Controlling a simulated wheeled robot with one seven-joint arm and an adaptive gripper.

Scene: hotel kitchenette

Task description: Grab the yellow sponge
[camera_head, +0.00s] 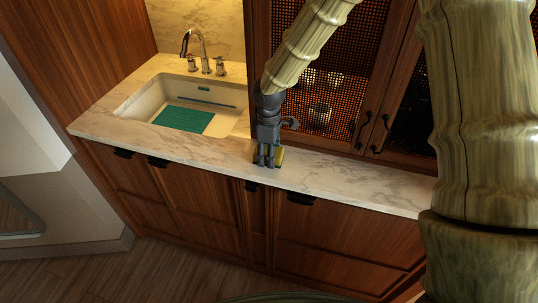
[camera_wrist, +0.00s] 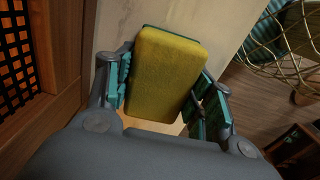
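The yellow sponge (camera_wrist: 165,72) has a green underside edge and fills the space between the fingers in the wrist view. In the head view a small part of the sponge (camera_head: 281,156) shows beside the gripper, at the counter. My gripper (camera_head: 266,163) points down at the counter between the sink and the cabinet doors. In the wrist view my gripper's (camera_wrist: 163,98) green-padded fingers stand wide apart, one on each side of the sponge. The pads are very close to its sides; whether they press on it I cannot tell.
The marble counter (camera_head: 350,184) runs along the cabinets, with a narrow strip in front of the mesh doors (camera_head: 325,100). A sink (camera_head: 150,98) with a teal mat (camera_head: 183,119) and a faucet (camera_head: 192,45) lies left of my gripper. Dark handles (camera_head: 365,130) stick out from the doors.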

